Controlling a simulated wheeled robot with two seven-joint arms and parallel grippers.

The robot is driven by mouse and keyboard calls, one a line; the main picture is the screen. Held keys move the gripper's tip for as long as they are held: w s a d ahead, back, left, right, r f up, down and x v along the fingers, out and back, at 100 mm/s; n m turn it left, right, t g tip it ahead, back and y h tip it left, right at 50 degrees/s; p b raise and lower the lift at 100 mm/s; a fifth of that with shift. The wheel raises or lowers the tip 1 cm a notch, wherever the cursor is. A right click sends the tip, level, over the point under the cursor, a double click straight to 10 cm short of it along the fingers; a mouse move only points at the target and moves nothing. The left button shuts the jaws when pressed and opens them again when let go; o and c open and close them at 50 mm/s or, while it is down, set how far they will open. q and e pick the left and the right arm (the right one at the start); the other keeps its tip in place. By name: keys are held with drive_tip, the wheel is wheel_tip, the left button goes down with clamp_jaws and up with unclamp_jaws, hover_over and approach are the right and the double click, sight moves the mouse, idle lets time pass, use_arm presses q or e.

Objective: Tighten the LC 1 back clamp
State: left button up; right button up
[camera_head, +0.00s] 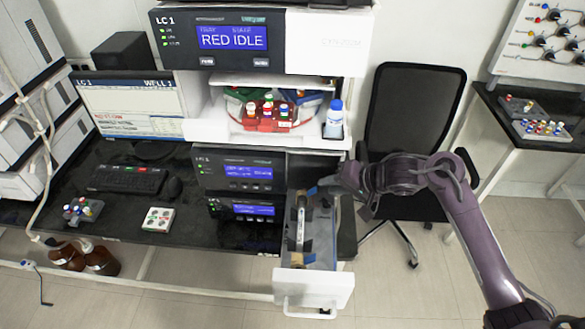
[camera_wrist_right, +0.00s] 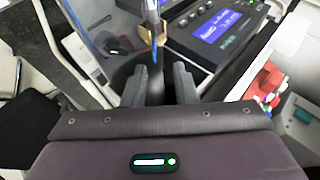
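The open column drawer (camera_head: 313,286) of the LC 1 stack sticks out toward me with a silver column (camera_head: 300,222) lying along it. A tan fitting (camera_head: 297,260) shows at the column's front end. The back clamp is not clearly visible in the head view, where my right gripper (camera_head: 318,190) reaches in over the drawer's back part. In the right wrist view, my gripper (camera_wrist_right: 159,90) has its fingers apart. I cannot tell whether the fingers touch anything. My left gripper is out of view.
The LC 1 units (camera_head: 235,170) stand left of the drawer, and a bottle tray (camera_head: 265,128) sits above. A blue-capped bottle (camera_head: 334,120) stands near my wrist. A black chair (camera_head: 415,110) is behind my right arm. A keyboard (camera_head: 126,179) lies on the desk.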

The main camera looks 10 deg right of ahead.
sight(316, 190)
drive_tip(key=shift+w+a+f, duration=0.1)
drive_tip(key=shift+w+a, duration=0.05)
drive_tip(key=shift+w, duration=0.1)
drive_tip(key=shift+s+d+f+p, duration=0.25)
drive_tip(key=shift+f+p, duration=0.05)
drive_tip(key=shift+f, duration=0.2)
drive_tip(key=shift+w+f, duration=0.1)
drive_tip(key=shift+f, duration=0.25)
drive_tip(key=x, duration=0.5)
drive_tip(key=shift+w+a+r+p, duration=0.2)
drive_tip(key=shift+a+r+p, duration=0.05)
drive_tip(key=shift+a+p, duration=0.1)
drive_tip(key=shift+s+d+r, duration=0.1)
drive_tip(key=shift+s+d, duration=0.25)
drive_tip(key=shift+d, duration=0.05)
drive_tip(key=shift+c, duration=1.4)
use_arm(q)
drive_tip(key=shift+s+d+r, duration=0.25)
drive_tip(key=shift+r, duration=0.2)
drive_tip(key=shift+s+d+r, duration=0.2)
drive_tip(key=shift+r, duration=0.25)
use_arm(e)
drive_tip(key=shift+w+a, duration=0.1)
drive_tip(key=shift+a, duration=0.05)
clamp_jaws()
